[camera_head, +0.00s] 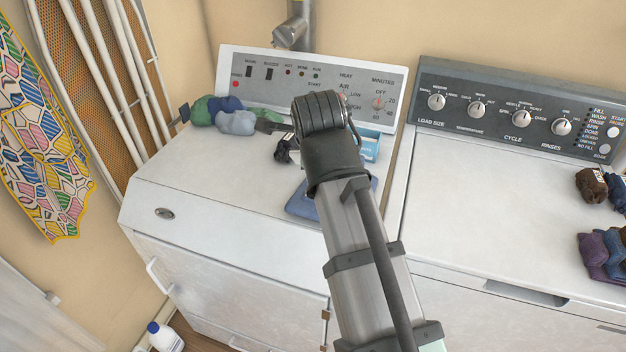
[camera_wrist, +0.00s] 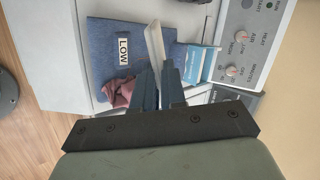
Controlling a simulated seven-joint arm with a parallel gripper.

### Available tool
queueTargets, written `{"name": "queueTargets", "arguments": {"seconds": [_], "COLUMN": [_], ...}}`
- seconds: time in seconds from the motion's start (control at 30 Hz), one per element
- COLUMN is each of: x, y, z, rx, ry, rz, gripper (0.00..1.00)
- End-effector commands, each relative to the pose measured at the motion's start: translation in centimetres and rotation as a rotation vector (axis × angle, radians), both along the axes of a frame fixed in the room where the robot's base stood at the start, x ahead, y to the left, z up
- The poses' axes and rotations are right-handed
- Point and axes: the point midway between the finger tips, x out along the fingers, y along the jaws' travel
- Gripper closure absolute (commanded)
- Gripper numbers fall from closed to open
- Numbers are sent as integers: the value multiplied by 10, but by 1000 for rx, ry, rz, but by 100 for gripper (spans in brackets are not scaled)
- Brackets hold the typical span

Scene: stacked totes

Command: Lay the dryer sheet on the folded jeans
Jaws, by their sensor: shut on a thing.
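The folded jeans (camera_wrist: 104,65) lie flat and blue on the white dryer top. In the head view, part of the jeans (camera_head: 299,205) shows to the left of my arm. My gripper (camera_wrist: 159,67) is shut on a thin whitish strip, the dryer sheet (camera_wrist: 155,44), seen nearly edge-on. The sheet sticks out past the fingertips and overlaps the right part of the jeans in the wrist view; I cannot tell the gap between them. In the head view my arm hides the fingers and the sheet.
A light blue box (camera_wrist: 200,64) stands beside the jeans, near the control panel (camera_wrist: 243,45). A label reading LOW (camera_wrist: 124,52) lies on the jeans. A dusky pink cloth (camera_wrist: 118,92) is at their edge. Several rolled cloths (camera_head: 237,122) sit at the dryer's back left.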

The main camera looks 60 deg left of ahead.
Motion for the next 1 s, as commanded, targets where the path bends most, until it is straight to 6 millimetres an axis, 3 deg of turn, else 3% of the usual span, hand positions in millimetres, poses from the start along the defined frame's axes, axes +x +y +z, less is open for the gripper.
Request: {"name": "queueTargets", "arguments": {"seconds": [0.17,0.47,0.67,1.0], "x": [7,7,7,6], "y": [19,20,20,20], "z": [21,20,7,-34], "rx": [90,167,170,169], "ry": [-58,-106,-108,-108], "rz": [45,59,59,59], "gripper": [100,100,100,100]}}
